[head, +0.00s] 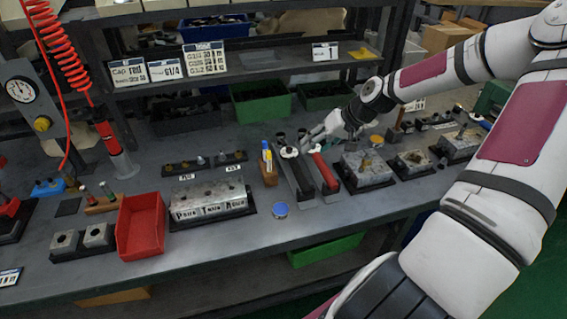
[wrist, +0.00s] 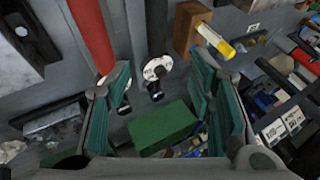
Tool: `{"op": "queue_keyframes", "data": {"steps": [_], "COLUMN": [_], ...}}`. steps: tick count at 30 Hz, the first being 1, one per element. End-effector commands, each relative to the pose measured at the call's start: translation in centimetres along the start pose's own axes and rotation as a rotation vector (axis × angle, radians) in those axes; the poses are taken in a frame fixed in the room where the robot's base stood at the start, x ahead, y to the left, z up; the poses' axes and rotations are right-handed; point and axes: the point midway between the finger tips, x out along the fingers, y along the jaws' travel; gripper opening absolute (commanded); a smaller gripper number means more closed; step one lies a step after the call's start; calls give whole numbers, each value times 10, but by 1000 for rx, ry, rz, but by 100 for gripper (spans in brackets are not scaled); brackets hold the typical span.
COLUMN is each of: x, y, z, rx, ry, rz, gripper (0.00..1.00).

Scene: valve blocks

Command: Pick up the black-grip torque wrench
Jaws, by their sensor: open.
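The black-grip torque wrench (head: 300,178) lies on a dark holder on the bench, its handle toward the front edge. In the wrist view its black grip (wrist: 156,28) runs down from the top to a pale round head (wrist: 157,67). The red-grip wrench (head: 325,171) lies parallel to its right, and appears at upper left in the wrist view (wrist: 92,32). My gripper (head: 308,138) is open and empty near the heads of the wrenches. In the wrist view the black-grip wrench's head shows between the teal fingers (wrist: 160,75); the left finger partly hides the red-grip wrench's head.
A wooden block with yellow and blue markers (head: 268,166) stands close left of the wrenches. Metal valve blocks sit on both sides (head: 212,203) (head: 366,170). A blue round tin (head: 280,210) lies in front. Green bins (head: 262,102) stand behind. A red bin (head: 141,227) is farther left.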

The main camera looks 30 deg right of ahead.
Motion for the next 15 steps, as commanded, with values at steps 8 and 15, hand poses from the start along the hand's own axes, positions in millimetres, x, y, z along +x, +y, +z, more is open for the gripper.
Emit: {"op": "queue_keyframes", "data": {"steps": [8,15], "x": [54,79], "y": [-1,0], "z": [1,1], "rx": [-2,-1], "ry": [-6,-4], "rz": [-2,0], "gripper": [49,49]}}
